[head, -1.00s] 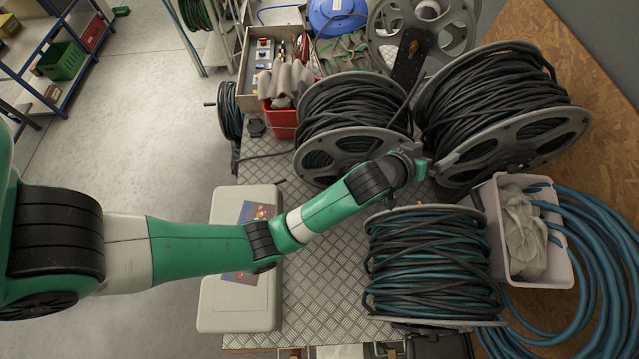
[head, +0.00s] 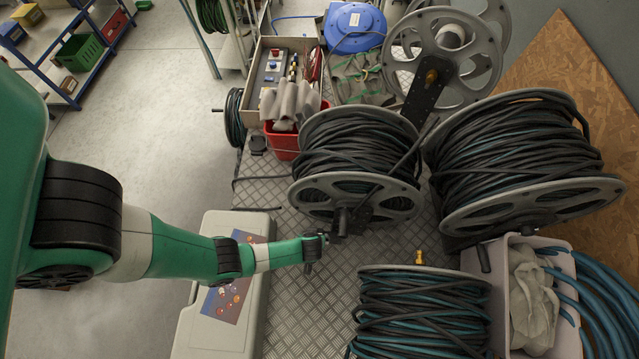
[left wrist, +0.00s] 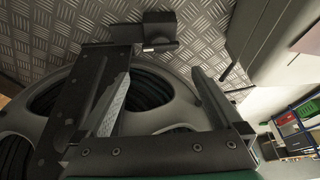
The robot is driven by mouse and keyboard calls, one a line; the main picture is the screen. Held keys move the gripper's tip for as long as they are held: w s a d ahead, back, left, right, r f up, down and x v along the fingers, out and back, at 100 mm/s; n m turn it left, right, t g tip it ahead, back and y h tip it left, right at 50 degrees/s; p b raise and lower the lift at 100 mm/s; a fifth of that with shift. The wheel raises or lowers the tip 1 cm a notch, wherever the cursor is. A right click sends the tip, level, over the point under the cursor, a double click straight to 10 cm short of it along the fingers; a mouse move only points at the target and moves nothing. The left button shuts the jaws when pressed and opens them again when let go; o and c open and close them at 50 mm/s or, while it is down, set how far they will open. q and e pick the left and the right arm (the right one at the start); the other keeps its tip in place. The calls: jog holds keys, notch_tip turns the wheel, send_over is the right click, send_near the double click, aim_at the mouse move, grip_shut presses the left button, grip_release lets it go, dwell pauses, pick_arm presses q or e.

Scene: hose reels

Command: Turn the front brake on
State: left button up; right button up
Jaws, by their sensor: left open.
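No part is clearly readable as the front brake. A black handle (head: 342,221) stands out from the front flange of the middle cable reel (head: 355,150), at the end of a dark arm across that flange. My left gripper (head: 318,240) is just left of and in front of this handle. In the left wrist view, its fingers (left wrist: 163,100) are open and apart, with the grey reel flange (left wrist: 165,118) behind them. A black bracket with a small block (left wrist: 160,28) shows beyond the left finger. I cannot tell whether anything touches. My right gripper is not in view.
A pale case (head: 215,325) lies under my left arm. A bin with cloth (head: 490,300) stands at right. A red bucket (head: 284,143) stands behind.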

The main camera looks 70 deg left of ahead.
pick_arm(q)
jog(key=b+x, duration=0.2)
jog(key=x, duration=0.1)
jog(key=b+x, duration=0.3)
jog(key=x, duration=0.1)
jog(key=d+b+x, duration=0.1)
jog(key=b+x, duration=0.2)
jog(key=x, duration=0.1)
jog(key=shift+s+f, duration=0.2)
jog(key=shift+s, duration=0.1)
jog(key=shift+a+f+b, duration=0.2)
jog(key=shift+b, duration=0.15)
jog(key=shift+w, duration=0.1)
jog(key=c, duration=1)
